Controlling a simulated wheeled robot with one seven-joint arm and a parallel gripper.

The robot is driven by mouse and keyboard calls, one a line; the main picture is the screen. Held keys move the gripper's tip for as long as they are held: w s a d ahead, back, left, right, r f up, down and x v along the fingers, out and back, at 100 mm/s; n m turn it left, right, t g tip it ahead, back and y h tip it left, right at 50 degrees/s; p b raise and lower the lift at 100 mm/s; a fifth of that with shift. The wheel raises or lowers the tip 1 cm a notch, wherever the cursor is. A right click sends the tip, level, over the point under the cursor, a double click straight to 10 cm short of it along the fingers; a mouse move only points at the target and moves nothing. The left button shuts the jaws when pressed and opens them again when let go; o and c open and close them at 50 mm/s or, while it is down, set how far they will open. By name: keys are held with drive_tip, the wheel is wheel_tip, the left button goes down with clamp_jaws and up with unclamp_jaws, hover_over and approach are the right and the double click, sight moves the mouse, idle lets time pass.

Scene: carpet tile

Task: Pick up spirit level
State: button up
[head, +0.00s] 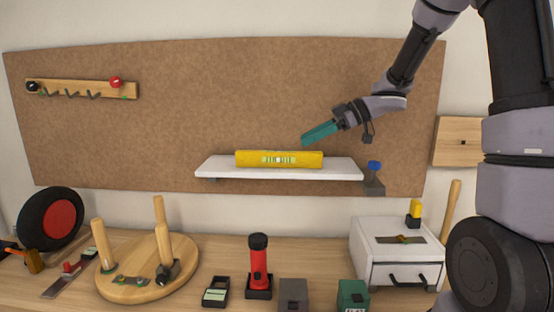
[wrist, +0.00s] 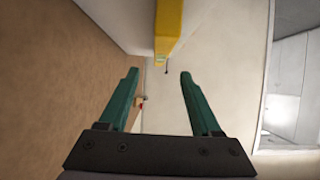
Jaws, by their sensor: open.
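The yellow spirit level (head: 250,159) lies lengthwise on a white wall shelf (head: 215,170), with its pale vial window facing out in the head view. In the wrist view the level (wrist: 168,28) shows end-on at the top, beyond the fingertips and roughly in line with the gap between them. My gripper (head: 305,141) with green fingers is just above the level's right end in the head view, pointing left and slightly down. In the wrist view my gripper (wrist: 158,73) is open, with nothing between its fingers. The level appears apart from the fingers.
A brown board (head: 200,100) backs the shelf. A dark bracket with a blue knob (head: 374,166) sits at the shelf's right end. Below, the bench holds a red flashlight (head: 259,270), a round wooden stand (head: 140,285) and a white drawer box (head: 385,262).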

sight(279, 153)
drive_tip(key=x, duration=1)
clamp_jaws()
